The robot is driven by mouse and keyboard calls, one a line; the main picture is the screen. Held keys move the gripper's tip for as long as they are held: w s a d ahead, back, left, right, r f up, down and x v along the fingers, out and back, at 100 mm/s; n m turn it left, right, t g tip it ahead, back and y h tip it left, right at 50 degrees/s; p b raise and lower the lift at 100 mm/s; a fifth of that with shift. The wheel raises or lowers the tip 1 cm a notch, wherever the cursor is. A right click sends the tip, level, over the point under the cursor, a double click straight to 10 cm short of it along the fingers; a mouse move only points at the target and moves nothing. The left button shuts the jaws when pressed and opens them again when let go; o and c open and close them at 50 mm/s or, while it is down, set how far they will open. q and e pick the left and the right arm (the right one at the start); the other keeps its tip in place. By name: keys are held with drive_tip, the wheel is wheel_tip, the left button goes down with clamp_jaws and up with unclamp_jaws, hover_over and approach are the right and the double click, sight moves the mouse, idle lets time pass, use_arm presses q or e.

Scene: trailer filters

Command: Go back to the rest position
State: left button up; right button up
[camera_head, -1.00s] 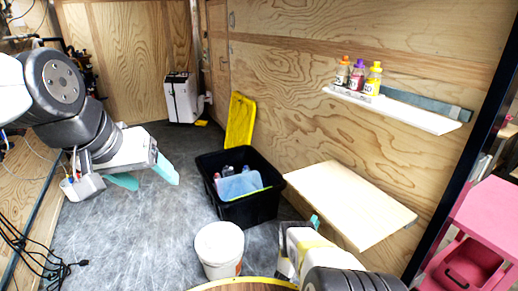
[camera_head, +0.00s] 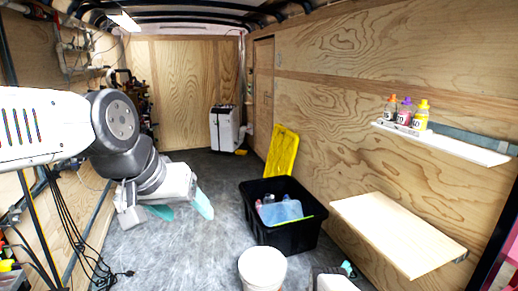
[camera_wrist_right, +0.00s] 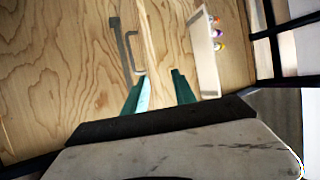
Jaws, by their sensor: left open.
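My left gripper (camera_head: 182,208) hangs over the grey floor at the left in the head view. Its two teal fingers are spread, with nothing between them. My right gripper is mostly cut off at the bottom edge of the head view, where a teal fingertip (camera_head: 347,268) shows. In the right wrist view my right gripper (camera_wrist_right: 158,92) has its teal fingers apart. The edge of a wooden board appears between them, and I see no hold on it.
A black bin (camera_head: 284,236) with bottles and a blue item stands mid-floor, a white bucket (camera_head: 262,268) in front. A wooden fold-out shelf (camera_head: 398,230) and a white bottle shelf (camera_head: 440,143) jut from the right wall. Cables (camera_head: 75,235) hang at left.

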drive_tip(key=w+d+r+n+y, duration=0.2)
drive_tip(key=w+r+n+y, duration=0.25)
drive_tip(key=w+r, duration=1.4)
drive_tip(key=w+a+r+n+g+y, duration=0.1)
drive_tip(key=a+r+n+y, duration=0.25)
drive_tip(key=r, duration=0.85)
drive_tip(key=w+a+r+n+y, duration=0.15)
drive_tip(key=a+r+y, duration=0.3)
drive_tip(key=r, duration=0.65)
drive_tip(key=s+a+r+n+g+y, duration=0.2)
drive_tip(key=s+a+r+n+y, duration=0.15)
drive_tip(key=s+a+r, duration=0.55)
drive_tip(key=s+a+r+n+g+y, duration=0.25)
drive_tip(key=s+r+n, duration=0.3)
drive_tip(key=s, duration=0.75)
drive_tip(key=s+a+f+n+g, duration=0.1)
drive_tip(key=s+a+n+g, duration=0.1)
drive_tip(key=s, duration=1.4)
drive_tip(key=s+a+f+n+g, duration=0.1)
drive_tip(key=s+n, duration=0.4)
drive_tip(key=s, duration=1.1)
drive_tip(key=shift+a+f+g, duration=0.15)
drive_tip(key=shift+a+g, duration=0.35)
drive_tip(key=shift+g, duration=0.05)
